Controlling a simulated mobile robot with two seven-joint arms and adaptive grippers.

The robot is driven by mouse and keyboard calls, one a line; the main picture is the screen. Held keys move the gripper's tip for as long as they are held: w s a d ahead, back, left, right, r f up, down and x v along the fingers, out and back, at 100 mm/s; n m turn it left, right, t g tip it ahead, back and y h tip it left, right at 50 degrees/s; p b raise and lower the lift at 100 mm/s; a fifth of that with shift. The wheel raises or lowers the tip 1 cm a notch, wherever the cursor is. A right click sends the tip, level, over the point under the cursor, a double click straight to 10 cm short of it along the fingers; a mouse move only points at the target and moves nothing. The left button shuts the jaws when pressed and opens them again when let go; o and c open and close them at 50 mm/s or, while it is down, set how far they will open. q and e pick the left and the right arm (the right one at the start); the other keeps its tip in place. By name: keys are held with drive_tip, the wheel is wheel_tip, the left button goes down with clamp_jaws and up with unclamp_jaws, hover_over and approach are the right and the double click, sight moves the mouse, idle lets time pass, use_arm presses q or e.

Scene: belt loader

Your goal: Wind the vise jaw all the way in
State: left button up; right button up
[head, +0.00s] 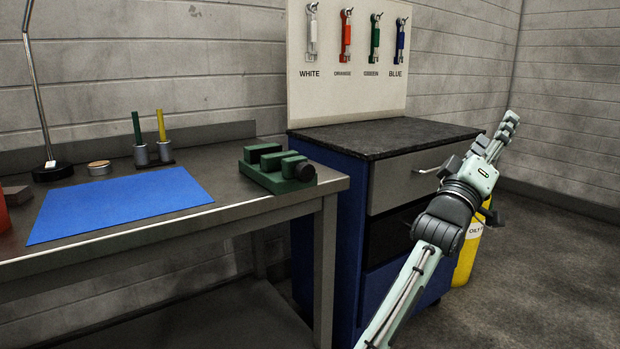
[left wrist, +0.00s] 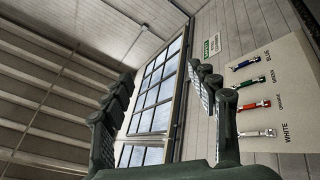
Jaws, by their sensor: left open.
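The green vise (head: 262,177) sits on the right end of the metal workbench. Its block-shaped jaws stand up from the base, and I cannot tell exactly how wide the gap between them is. My right gripper is in neither view.
A blue mat (head: 120,204) lies on the workbench (head: 245,203) left of the vise. Two cups with green and yellow rods (head: 161,126) and a lamp (head: 52,171) stand behind it. A blue cabinet (head: 340,235) and yellow container (head: 465,255) are to the right.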

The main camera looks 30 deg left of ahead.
use_arm(q)
drive_tip(key=w+a+f+g+y, duration=0.2)
drive_tip(key=w+a+f+y, duration=0.1)
drive_tip(key=f+y, duration=0.15)
drive_tip(key=n+g+y, duration=0.8)
drive_tip(key=g+y, duration=0.6)
drive_tip(key=y, duration=0.4)
approach(308, 174)
drive_tip(key=a, duration=0.1)
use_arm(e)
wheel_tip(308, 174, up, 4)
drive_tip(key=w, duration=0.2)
use_arm(q)
drive_tip(key=shift+g+h, duration=0.25)
drive_tip(key=shift+g, duration=0.05)
drive_tip(key=x, duration=0.7)
drive_tip(key=shift+w+a+r+p, duration=0.2)
drive_tip(key=shift+w+r+p, duration=0.1)
drive_tip(key=shift+r+p, duration=0.1)
drive_tip(key=shift+w+a, duration=0.2)
drive_tip(key=shift+a, duration=0.2)
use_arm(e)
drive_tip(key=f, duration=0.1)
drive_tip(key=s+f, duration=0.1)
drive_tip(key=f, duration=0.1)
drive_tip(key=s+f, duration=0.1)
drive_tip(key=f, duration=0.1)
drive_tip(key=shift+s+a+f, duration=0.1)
use_arm(q)
drive_tip(key=shift+c, duration=0.2)
